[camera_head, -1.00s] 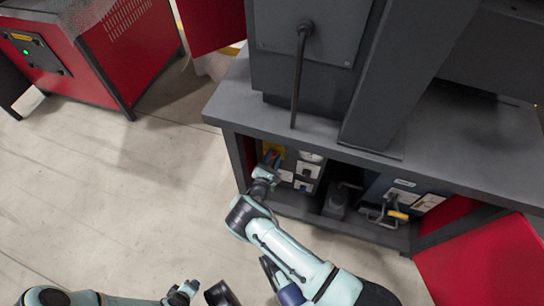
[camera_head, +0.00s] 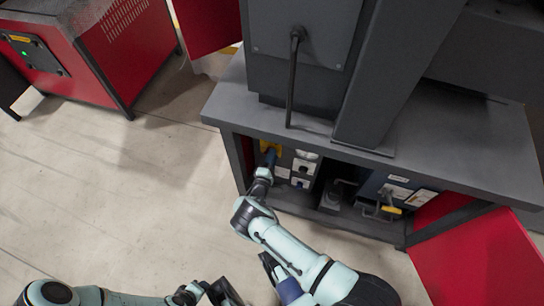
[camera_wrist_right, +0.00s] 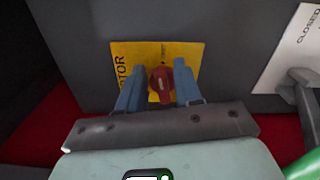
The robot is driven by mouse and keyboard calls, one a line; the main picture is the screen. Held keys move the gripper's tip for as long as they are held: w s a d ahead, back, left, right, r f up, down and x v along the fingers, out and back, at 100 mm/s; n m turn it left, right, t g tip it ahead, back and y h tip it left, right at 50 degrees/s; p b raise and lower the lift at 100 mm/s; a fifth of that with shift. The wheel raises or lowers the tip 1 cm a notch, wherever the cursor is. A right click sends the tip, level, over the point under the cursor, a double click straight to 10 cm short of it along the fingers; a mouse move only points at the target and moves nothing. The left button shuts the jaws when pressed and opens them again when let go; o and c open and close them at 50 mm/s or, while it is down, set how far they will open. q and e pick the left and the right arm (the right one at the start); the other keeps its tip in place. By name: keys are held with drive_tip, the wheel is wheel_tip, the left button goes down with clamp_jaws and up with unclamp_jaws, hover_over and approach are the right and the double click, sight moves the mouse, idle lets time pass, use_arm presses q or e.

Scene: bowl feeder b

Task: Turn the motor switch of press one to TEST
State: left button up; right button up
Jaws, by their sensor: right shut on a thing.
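The motor switch is a red knob (camera_wrist_right: 161,85) on a yellow plate (camera_wrist_right: 186,52) with dark lettering ending in "TOR", on a grey panel. My right gripper (camera_wrist_right: 158,80) has its blue fingers on either side of the knob and is shut on it. In the head view my right gripper (camera_head: 270,157) reaches into the open lower cabinet of the press (camera_head: 225,105), at its left end. The fingers largely hide the switch there. The position the knob points to is too small to tell. My left gripper (camera_head: 192,291) is low in the head view, far from the switch; its jaws are unclear.
Right of the switch are small white-labelled controls (camera_head: 302,168) and a handle with a yellow tag (camera_head: 390,209). A white "CLOSED" label (camera_wrist_right: 292,45) and a grey lever (camera_wrist_right: 302,80) stand close right of my right gripper. A red door (camera_head: 480,255) hangs open at right.

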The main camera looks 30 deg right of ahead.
use_arm(q)
drive_tip(key=shift+s+d+r, duration=0.15)
drive_tip(key=shift+s+r, duration=0.05)
drive_tip(key=shift+s, duration=0.15)
use_arm(e)
drive_tip(key=shift+f+m, duration=0.25)
drive_tip(key=shift+m, duration=0.85)
drive_tip(key=shift+a, duration=0.1)
drive_tip(key=o, duration=0.7)
use_arm(q)
drive_tip(key=shift+r, duration=0.1)
use_arm(e)
drive_tip(key=shift+s, duration=0.1)
use_arm(q)
drive_tip(key=shift+g+h, duration=0.5)
drive_tip(key=shift+g, duration=0.2)
drive_tip(key=s+r+p, duration=0.1)
drive_tip(key=s+d+r+p, duration=0.2)
drive_tip(key=s, duration=0.1)
use_arm(e)
drive_tip(key=v, duration=1.3)
drive_tip(key=shift+s, duration=0.1)
